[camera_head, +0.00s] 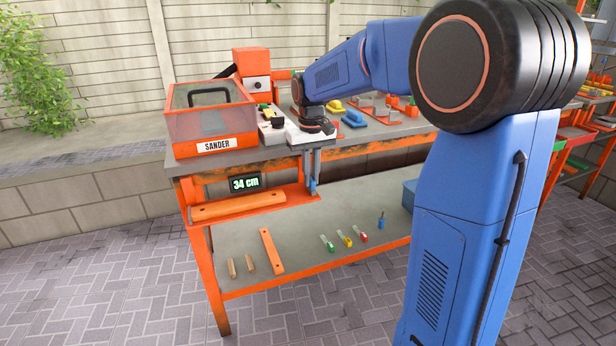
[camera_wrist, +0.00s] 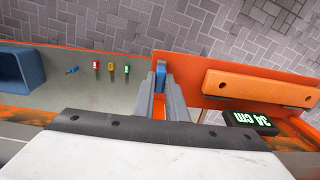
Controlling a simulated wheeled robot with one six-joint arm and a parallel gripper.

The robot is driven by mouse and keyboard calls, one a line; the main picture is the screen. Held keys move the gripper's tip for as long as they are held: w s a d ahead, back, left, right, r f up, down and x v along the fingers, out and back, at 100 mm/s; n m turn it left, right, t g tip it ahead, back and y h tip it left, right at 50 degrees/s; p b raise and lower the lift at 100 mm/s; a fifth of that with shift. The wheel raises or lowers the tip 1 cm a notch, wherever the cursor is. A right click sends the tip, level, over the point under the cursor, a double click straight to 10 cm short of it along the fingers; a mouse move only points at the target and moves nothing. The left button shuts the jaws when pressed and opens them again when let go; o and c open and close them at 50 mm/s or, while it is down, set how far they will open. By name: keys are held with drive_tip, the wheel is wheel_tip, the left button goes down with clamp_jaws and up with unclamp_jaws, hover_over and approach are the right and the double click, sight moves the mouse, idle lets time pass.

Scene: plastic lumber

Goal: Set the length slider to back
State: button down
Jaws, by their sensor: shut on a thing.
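The length slider is a small blue piece (camera_head: 312,187) at the right end of the orange measuring tray (camera_head: 280,194) on the front of the bench. It also shows in the wrist view (camera_wrist: 161,72). My gripper (camera_head: 313,177) points down from above and is shut on the slider, with one grey finger on each side of it. The fingers hide part of the slider. A black display (camera_head: 245,183) beside the tray reads 34 cm.
An orange plank (camera_head: 237,205) with holes lies on the tray, left of the slider. The sander (camera_head: 210,115) stands on the bench top. The lower shelf (camera_head: 300,270) holds several small clamp-like tools, wood pieces and an orange strip. A blue bin (camera_wrist: 17,75) sits nearby.

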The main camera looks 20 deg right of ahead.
drive_tip(key=c, duration=1.8)
unclamp_jaws()
drive_tip(key=shift+o, duration=0.2)
wheel_tip(320, 180, up, 18)
drive_tip(key=shift+f, duration=0.25)
drive_tip(key=s+f+t, duration=0.1)
drive_tip(key=s+f, duration=0.2)
drive_tip(key=s, duration=0.6)
drive_tip(key=s+f+t, duration=0.1)
drive_tip(key=s+f, duration=0.2)
drive_tip(key=s, duration=0.6)
drive_tip(key=s+a+f+t, duration=0.1)
drive_tip(key=s+f+t, duration=0.1)
drive_tip(key=s+f, duration=1.2)
drive_tip(key=shift+s+t, duration=0.4)
drive_tip(key=shift+s, duration=0.15)
